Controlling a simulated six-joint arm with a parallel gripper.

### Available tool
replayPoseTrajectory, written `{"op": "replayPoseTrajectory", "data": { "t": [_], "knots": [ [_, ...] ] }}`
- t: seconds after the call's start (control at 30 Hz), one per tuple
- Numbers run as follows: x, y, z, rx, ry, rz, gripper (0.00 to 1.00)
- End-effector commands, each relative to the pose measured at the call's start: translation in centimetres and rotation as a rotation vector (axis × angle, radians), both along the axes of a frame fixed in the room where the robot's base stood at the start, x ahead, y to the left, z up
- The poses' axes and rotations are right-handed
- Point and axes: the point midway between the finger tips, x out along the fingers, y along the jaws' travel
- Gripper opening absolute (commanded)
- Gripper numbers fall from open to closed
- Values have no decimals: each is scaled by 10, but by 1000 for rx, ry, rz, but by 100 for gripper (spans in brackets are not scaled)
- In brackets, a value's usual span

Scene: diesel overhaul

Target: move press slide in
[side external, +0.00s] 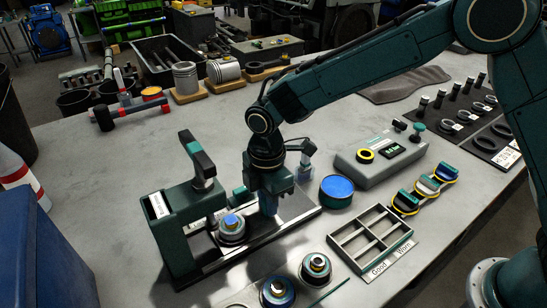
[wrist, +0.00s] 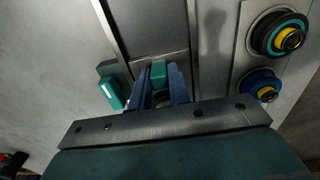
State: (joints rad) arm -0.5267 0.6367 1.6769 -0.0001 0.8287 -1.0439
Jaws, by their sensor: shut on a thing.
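The press (side external: 165,232) is a dark green frame with a lever on top, at the left of the bench. Its metal base or slide track (side external: 290,217) runs to the right from under the frame, and a blue-topped round part (side external: 232,227) sits on it near the frame. My gripper (side external: 268,205) points down over the track, to the right of this part. In the wrist view my blue fingers (wrist: 160,82) are closed about a small green block (wrist: 158,71), which looks like the slide's handle. The fingers hide much of the contact.
Round parts with yellow rings (wrist: 280,38) lie beside the track. A blue-topped tin (side external: 336,190), a divided tray (side external: 369,240) and a grey gauge box (side external: 380,158) stand to the right. Pistons (side external: 186,78) stand behind. The bench's front left is bare.

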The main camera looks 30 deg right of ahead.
Motion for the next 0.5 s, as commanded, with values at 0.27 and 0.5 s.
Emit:
{"op": "replayPoseTrajectory", "data": {
  "t": [0.27,0.5],
  "knots": [
    [1,15,1,3,-5,2,0],
    [1,26,1,3,-4,1,0]
  ]
}}
